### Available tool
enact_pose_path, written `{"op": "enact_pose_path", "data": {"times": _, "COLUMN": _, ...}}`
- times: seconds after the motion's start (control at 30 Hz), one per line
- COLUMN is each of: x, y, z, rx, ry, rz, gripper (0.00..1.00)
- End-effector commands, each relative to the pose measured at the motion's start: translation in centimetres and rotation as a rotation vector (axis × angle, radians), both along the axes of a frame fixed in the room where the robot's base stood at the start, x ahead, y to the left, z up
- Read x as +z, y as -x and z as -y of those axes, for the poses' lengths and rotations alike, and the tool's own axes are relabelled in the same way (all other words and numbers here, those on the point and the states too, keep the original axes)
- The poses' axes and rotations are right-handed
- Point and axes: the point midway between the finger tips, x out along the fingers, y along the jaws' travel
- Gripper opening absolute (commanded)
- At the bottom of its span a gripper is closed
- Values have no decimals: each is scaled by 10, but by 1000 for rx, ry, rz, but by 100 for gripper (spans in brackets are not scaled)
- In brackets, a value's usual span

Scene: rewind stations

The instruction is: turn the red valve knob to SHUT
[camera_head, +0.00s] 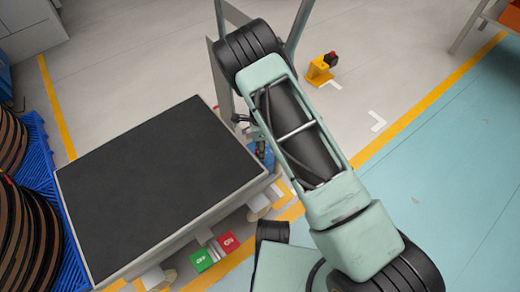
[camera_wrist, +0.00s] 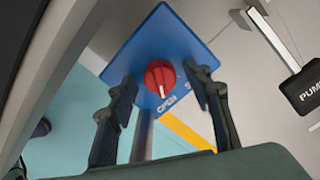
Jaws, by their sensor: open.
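The red valve knob (camera_wrist: 160,78) sits on a blue square plate (camera_wrist: 150,38) on a grey post in the wrist view. A pale mark on the knob's lower edge faces the OPEN lettering. A second label starting with S is partly hidden by the right finger. My gripper (camera_wrist: 161,77) is open, with one dark finger on each side of the knob. I see gaps between the fingers and the knob, and no clear contact. In the head view my arm covers the knob; a bit of blue (camera_head: 264,154) shows beside it.
A black-topped table (camera_head: 160,190) stands left of my arm, with a green button (camera_head: 201,259) and a red button (camera_head: 228,242) at its front. Dark reels (camera_head: 28,240) stand on a blue pallet at the left. A yellow unit (camera_head: 319,70) stands on the open floor behind. A PUMP sign (camera_wrist: 308,88) hangs at right.

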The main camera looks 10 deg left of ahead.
Motion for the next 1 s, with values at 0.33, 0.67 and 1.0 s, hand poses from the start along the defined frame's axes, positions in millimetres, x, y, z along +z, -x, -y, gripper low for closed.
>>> {"op": "enact_pose_path", "data": {"times": 0.33, "x": -1, "y": 0, "z": 0, "rx": 0, "ry": -1, "rz": 0, "gripper": 37}}
{"op": "enact_pose_path", "data": {"times": 0.67, "x": 0, "y": 0, "z": 0, "rx": 0, "ry": -1, "rz": 0, "gripper": 4}}
{"op": "enact_pose_path", "data": {"times": 1.0, "x": 0, "y": 0, "z": 0, "rx": 62, "ry": -2, "rz": -1, "gripper": 4}}
